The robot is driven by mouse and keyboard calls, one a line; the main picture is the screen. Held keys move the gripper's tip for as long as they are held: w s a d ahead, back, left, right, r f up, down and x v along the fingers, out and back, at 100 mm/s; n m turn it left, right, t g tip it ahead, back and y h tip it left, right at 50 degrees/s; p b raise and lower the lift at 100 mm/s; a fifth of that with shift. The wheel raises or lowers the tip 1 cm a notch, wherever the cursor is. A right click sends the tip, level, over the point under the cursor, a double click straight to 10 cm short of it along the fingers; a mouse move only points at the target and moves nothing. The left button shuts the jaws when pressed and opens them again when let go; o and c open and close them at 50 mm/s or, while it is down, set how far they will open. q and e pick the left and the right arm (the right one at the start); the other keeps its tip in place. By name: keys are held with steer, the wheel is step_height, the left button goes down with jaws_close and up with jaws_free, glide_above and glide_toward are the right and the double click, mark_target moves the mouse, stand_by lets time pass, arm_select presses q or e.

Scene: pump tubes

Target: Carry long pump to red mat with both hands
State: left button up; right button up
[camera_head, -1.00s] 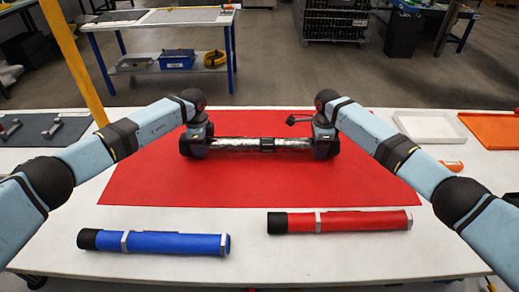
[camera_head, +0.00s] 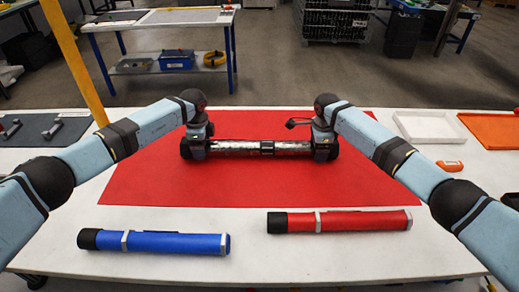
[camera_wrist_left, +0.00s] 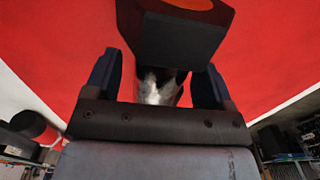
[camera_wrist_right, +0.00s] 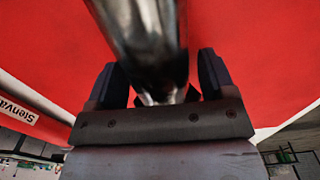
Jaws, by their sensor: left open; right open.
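The long pump is a shiny metal tube (camera_head: 238,148) with dark ends and a dark band near its middle. It lies level across the red mat (camera_head: 150,183) in the head view. My left gripper (camera_head: 194,150) is open around the pump's left end; in the left wrist view its fingers (camera_wrist_left: 158,85) stand on either side of the tube. My right gripper (camera_head: 324,150) is open at the pump's right end; in the right wrist view its fingers (camera_wrist_right: 158,85) flank the shiny tube (camera_wrist_right: 150,35). The grippers hide parts of both ends.
A blue tube (camera_head: 170,243) and a red tube (camera_head: 350,221) lie on the white table (camera_head: 260,268) in front of the mat. A white tray (camera_head: 430,128) and an orange tray (camera_head: 492,130) are at the right. A grey mat with tools (camera_head: 40,131) is at the left.

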arm_select(q)
step_height(320, 180, up, 10)
steer(key=shift+r, duration=0.4)
arm_select(e)
steer(key=shift+r, duration=0.15)
step_height(320, 180, up, 12)
steer(key=shift+f, duration=0.1)
